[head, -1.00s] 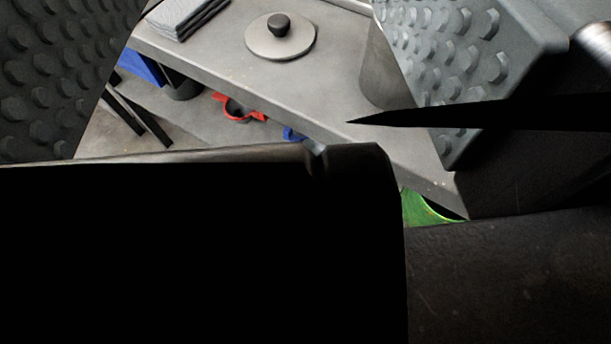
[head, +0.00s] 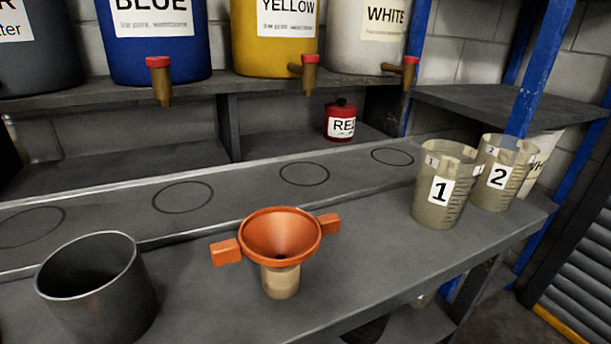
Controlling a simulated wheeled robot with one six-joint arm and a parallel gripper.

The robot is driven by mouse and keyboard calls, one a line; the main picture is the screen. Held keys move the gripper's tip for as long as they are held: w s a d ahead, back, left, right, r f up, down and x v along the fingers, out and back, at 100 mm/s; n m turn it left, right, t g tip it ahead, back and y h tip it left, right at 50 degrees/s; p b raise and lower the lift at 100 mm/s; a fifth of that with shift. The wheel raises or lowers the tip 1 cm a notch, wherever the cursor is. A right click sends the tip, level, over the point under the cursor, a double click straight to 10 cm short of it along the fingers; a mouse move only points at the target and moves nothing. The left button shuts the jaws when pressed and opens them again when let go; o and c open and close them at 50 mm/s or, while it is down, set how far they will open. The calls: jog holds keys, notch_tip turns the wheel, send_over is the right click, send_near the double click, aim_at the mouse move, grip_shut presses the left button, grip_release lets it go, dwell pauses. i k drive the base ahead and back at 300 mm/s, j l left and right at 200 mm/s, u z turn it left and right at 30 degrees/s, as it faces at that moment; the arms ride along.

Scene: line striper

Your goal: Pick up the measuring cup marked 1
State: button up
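The measuring cup marked 1 (head: 437,190) stands upright on the grey bench at the right. It is a clear beige beaker with a white label and dark graduation lines. The measuring cup marked 2 (head: 500,178) stands just behind and to the right of it, partly overlapped by it in the picture. My gripper does not show in the current head view, so its opening and its distance to the cup cannot be seen.
An orange funnel (head: 279,236) sits on a small beige holder mid-bench (head: 370,255). A grey metal pot (head: 97,287) stands front left. Blue (head: 155,55), yellow (head: 276,52) and white (head: 366,45) containers with taps stand on a shelf behind. A red bottle (head: 340,121) stands below them.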

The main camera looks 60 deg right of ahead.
aim_at(448, 173)
jog(key=z, duration=2.15)
